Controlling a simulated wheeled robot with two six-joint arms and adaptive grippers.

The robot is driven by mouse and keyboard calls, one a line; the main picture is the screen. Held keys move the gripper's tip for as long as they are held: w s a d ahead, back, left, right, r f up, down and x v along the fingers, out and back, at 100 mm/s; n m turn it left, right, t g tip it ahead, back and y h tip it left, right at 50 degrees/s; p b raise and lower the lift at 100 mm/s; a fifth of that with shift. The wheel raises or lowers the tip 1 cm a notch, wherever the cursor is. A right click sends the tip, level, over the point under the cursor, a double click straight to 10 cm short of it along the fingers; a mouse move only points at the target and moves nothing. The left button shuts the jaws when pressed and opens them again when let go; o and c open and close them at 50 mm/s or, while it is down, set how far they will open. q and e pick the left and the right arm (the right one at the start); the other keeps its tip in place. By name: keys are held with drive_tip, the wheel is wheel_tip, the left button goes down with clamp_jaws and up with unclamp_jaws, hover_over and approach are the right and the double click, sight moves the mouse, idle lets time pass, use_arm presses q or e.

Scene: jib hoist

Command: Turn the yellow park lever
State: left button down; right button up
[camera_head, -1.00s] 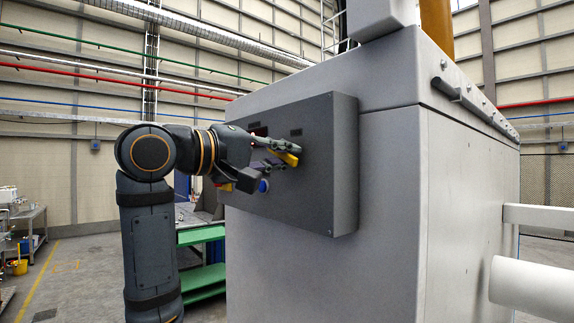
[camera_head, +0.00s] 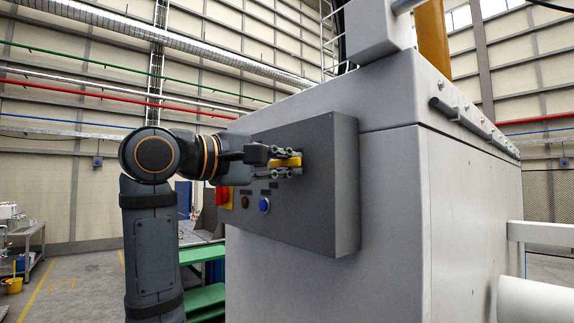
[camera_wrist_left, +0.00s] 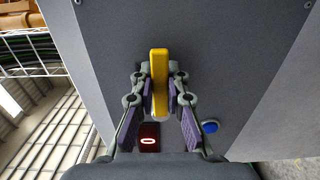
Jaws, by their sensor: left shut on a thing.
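The yellow park lever (camera_head: 288,162) is on the dark grey control panel (camera_head: 325,200) of the large grey cabinet. In the head view the lever lies about level. In the left wrist view the yellow lever (camera_wrist_left: 159,68) is a long bar between the finger pads. My left gripper (camera_head: 286,163) reaches in from the left and is shut on the lever, with one finger above it and one below. The left wrist view shows both fingers of my left gripper (camera_wrist_left: 160,95) against the lever's sides. The lever's mount is hidden. My right gripper is not in view.
Below the lever, the panel carries a blue button (camera_head: 264,205), a dark brownish button (camera_head: 245,202) and a red-and-yellow switch (camera_head: 224,197). A green bench (camera_head: 203,300) stands behind my arm.

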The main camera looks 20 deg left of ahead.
use_arm(q)
drive_tip(key=c, duration=1.4)
unclamp_jaws()
drive_tip(key=shift+a, duration=0.1)
drive_tip(key=shift+o, duration=0.4)
drive_tip(key=v, duration=1.2)
